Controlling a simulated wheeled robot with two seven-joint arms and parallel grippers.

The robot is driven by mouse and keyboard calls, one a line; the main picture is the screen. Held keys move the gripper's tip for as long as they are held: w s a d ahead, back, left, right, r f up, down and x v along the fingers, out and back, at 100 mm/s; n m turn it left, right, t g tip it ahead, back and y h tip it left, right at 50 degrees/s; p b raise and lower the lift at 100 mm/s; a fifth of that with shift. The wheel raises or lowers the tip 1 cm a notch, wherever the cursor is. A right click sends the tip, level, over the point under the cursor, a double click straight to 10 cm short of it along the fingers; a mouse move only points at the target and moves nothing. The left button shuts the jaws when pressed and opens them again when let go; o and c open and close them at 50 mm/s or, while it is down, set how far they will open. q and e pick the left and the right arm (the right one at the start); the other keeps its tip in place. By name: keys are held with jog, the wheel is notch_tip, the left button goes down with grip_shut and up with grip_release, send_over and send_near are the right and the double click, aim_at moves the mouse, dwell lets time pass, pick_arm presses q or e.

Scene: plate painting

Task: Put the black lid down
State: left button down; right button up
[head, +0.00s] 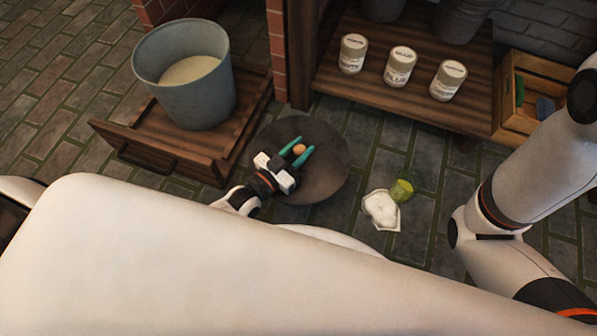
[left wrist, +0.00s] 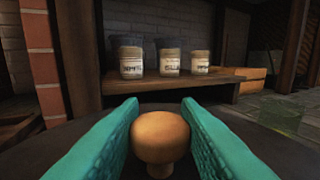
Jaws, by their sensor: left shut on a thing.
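The black lid (head: 328,168) is a dark round disc with a wooden knob (head: 299,149) in its middle. It shows in the head view right of the wooden drawer, below the shelf. My left gripper (head: 306,143) has its teal fingers on either side of the knob and is shut on it. In the left wrist view the knob (left wrist: 160,138) sits between the fingers, with the dark lid below. My right gripper is not in view.
A grey-blue bucket (head: 190,102) of pale contents stands on the pulled-out drawer (head: 125,133). A green cup (head: 401,190) and a white item (head: 380,210) lie right of the lid. Tiled floor shows between them.

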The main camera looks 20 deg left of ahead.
pick_arm(q)
notch_tip(320, 180, down, 9)
jog(key=b, duration=0.7)
jog(key=shift+r, duration=0.1)
jog(key=c, duration=1.4)
grip_release()
jog(key=shift+f, duration=0.2)
jog(key=o, duration=0.3)
jog(key=shift+o, duration=0.2)
